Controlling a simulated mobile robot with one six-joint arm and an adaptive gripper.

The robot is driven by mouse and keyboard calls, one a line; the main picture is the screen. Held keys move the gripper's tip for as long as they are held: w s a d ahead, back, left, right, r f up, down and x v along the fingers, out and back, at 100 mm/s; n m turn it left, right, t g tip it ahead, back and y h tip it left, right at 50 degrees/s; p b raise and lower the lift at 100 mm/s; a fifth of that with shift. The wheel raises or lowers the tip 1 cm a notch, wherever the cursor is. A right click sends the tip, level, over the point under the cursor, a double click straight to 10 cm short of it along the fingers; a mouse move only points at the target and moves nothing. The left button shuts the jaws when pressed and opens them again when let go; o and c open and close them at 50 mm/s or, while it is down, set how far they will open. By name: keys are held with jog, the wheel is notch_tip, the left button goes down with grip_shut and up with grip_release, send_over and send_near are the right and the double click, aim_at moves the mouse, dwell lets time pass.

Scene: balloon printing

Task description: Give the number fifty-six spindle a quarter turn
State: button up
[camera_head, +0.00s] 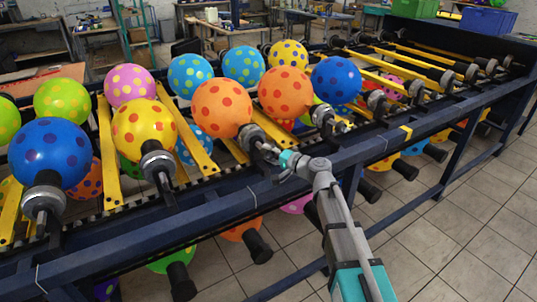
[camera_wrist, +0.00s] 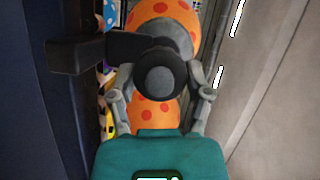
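No spindle numbers are readable, so I cannot tell number fifty-six by its label. My gripper (camera_head: 290,161) is at the near edge of the rack, at the spindle (camera_head: 262,142) of an orange balloon with red dots (camera_head: 221,108). In the wrist view, a dark round spindle end (camera_wrist: 160,80) lies between the two fingers of my gripper (camera_wrist: 160,72). The fingers stand close on both sides of it; whether they touch it is not clear. An orange balloon (camera_wrist: 174,12) shows beyond it.
Neighbouring spindles with a yellow balloon (camera_head: 144,128) and another orange balloon (camera_head: 286,92) stand on either side. A dark blue rail (camera_head: 330,160) runs along the rack's front. Below it hang more balloons and black spindle ends. The tiled floor (camera_head: 450,220) at right is clear.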

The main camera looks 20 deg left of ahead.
jog(key=o, duration=0.3)
dwell(0.4)
